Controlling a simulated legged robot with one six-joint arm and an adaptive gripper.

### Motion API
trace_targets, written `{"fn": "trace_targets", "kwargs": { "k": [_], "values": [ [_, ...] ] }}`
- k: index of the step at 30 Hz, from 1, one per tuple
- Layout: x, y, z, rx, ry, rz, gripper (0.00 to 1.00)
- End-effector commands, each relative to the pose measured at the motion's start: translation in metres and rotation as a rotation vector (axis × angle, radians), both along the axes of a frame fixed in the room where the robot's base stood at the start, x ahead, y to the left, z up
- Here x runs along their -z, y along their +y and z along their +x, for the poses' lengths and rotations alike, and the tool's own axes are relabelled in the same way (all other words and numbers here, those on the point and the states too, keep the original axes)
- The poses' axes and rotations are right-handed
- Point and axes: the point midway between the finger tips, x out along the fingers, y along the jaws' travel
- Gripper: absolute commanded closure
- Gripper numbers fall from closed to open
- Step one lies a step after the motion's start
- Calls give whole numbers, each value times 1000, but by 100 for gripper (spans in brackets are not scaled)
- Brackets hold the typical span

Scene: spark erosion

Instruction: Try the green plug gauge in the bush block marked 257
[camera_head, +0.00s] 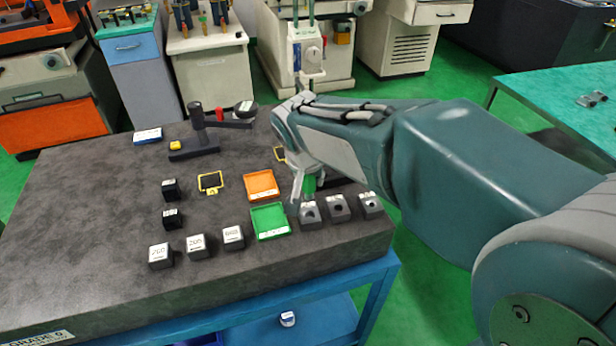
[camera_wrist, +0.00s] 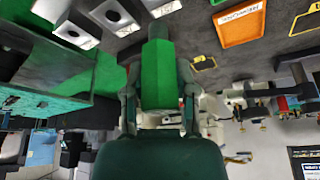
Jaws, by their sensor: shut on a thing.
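The green plug gauge (camera_head: 309,185) is held in my gripper (camera_head: 304,180), above the slab and just behind the leftmost of three grey bush blocks with round holes (camera_head: 309,214). In the wrist view the gauge (camera_wrist: 159,75) lies between the two fingers (camera_wrist: 158,108), its dark end pointing away from the palm. The other two holed blocks are the middle one (camera_head: 338,208) and the right one (camera_head: 371,205). Their labels are too small to read, so I cannot tell which is 257. Holed blocks also show at the wrist view's upper left (camera_wrist: 112,14).
A green tray (camera_head: 270,234) and an orange tray (camera_head: 276,198) lie left of the gauge. Three white-topped blocks (camera_head: 196,246) line the slab's front, with two black blocks (camera_head: 171,218) behind. A dark stand (camera_head: 198,135) is at the back. The slab's left is clear.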

Motion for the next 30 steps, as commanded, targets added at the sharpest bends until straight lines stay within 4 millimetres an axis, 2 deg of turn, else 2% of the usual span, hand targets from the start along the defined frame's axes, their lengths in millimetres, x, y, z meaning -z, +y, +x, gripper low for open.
{"fn": "trace_targets", "kwargs": {
  "k": [18, 30],
  "values": [
    [42, 0, 0, -1, 1, -1, 100],
    [51, 0, 0, 1, 0, 0, 100]
  ]
}}
